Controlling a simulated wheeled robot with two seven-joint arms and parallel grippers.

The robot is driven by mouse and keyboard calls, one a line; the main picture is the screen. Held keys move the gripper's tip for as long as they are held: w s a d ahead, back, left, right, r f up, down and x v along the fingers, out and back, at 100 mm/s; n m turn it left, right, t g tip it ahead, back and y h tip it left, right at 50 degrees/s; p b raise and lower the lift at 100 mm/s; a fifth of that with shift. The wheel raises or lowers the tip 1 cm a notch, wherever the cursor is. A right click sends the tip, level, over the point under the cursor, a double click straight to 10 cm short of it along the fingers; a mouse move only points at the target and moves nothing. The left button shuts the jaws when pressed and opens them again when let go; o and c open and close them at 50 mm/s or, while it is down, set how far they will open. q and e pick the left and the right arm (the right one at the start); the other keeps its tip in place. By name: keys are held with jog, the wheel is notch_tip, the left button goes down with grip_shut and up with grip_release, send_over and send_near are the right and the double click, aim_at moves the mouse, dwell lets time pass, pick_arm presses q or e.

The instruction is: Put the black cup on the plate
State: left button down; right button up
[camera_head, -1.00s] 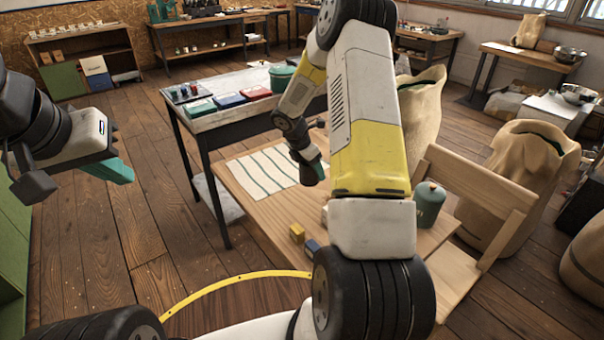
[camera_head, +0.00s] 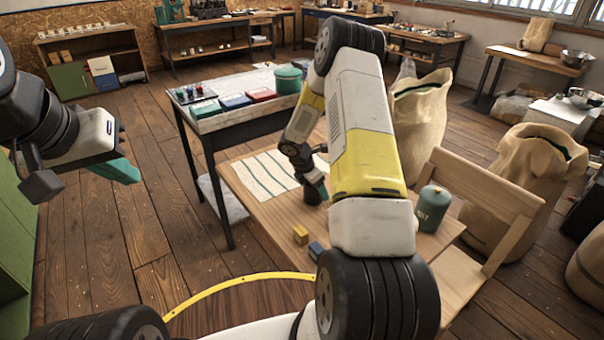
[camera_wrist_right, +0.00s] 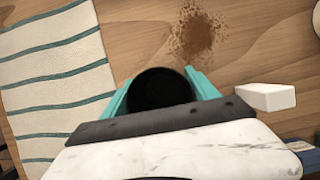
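The black cup (camera_wrist_right: 160,90) sits between the teal fingers of my right gripper (camera_wrist_right: 160,88) in the right wrist view, with a finger against each side. In the head view this gripper (camera_head: 316,180) is over the wooden table beside the striped cloth, and the dark cup (camera_head: 315,194) shows at its tip. I cannot tell whether the cup touches the table. My left gripper (camera_head: 118,170) is at the far left over the floor; its finger opening is unclear. No plate is clearly seen; a pale edge (camera_wrist_right: 312,4) at the wrist view's top right may be part of it.
The wooden table (camera_head: 268,212) holds a striped cloth (camera_head: 262,174), a yellow block (camera_head: 300,235), a blue block (camera_head: 316,251), a white block (camera_wrist_right: 266,97) and a green canister (camera_head: 432,208). Brown grounds (camera_wrist_right: 196,35) lie ahead of the cup. A chair (camera_head: 480,210) stands at the right.

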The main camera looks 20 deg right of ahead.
jog(key=shift+o, duration=1.2)
jog(key=shift+r, duration=0.15)
